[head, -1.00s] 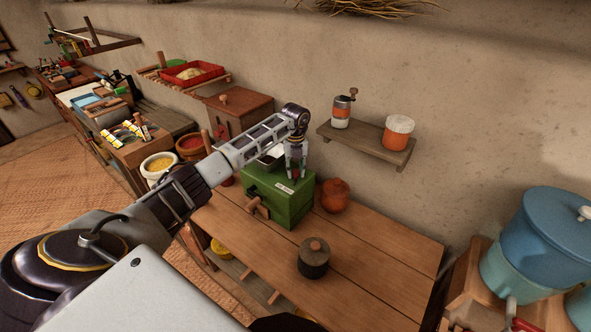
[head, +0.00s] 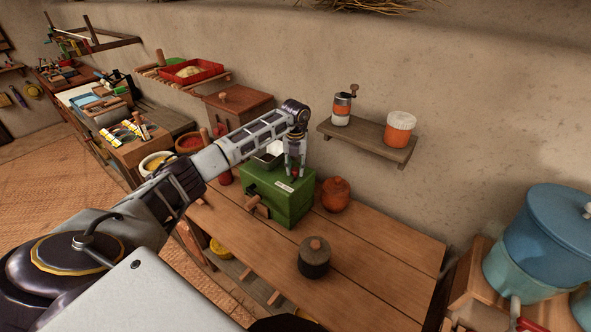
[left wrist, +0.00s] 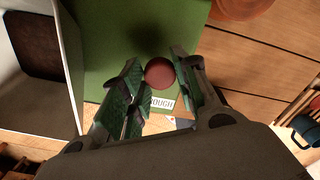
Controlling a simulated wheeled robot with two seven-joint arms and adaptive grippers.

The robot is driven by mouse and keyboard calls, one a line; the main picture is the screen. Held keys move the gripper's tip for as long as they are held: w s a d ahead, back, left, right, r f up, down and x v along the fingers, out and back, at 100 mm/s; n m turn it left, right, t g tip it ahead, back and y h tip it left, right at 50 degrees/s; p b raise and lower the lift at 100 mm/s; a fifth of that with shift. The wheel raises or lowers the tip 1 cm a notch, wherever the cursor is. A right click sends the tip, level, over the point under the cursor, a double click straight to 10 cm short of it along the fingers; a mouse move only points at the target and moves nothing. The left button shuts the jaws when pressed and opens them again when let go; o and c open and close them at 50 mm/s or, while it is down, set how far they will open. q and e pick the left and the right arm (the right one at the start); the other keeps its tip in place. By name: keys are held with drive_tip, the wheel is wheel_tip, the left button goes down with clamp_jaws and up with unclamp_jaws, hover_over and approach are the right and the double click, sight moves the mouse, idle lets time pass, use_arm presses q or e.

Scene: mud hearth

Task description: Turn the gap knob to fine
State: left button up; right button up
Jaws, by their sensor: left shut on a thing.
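The green mill box (head: 285,200) stands on the wooden table, with a wooden crank handle on its front. The gap knob (left wrist: 159,73) is a round red-brown knob on the box's green top, between my left gripper's fingers. My left gripper (head: 295,172) points down over the box top and is shut on the knob; the fingers partly hide the knob in the head view. A white label (left wrist: 162,102) beside the knob reads "ROUGH" in the left wrist view. The pale metal hopper (head: 266,159) sits on the box beside the gripper. My right gripper is not in view.
An orange lidded pot (head: 335,194) stands close to the right of the box. A dark lidded pot (head: 314,260) is nearer the front. A wall shelf (head: 368,142) behind holds a small grinder and an orange-white jar. The table's right part is clear.

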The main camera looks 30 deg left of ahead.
use_arm(q)
drive_tip(key=m+b, duration=0.2)
drive_tip(key=m, duration=0.3)
drive_tip(key=shift+f, duration=0.1)
drive_tip(key=shift+m+b, duration=0.75)
drive_tip(key=shift+m, duration=1.15)
drive_tip(key=o, duration=1)
drive_tip(key=shift+n, duration=0.3)
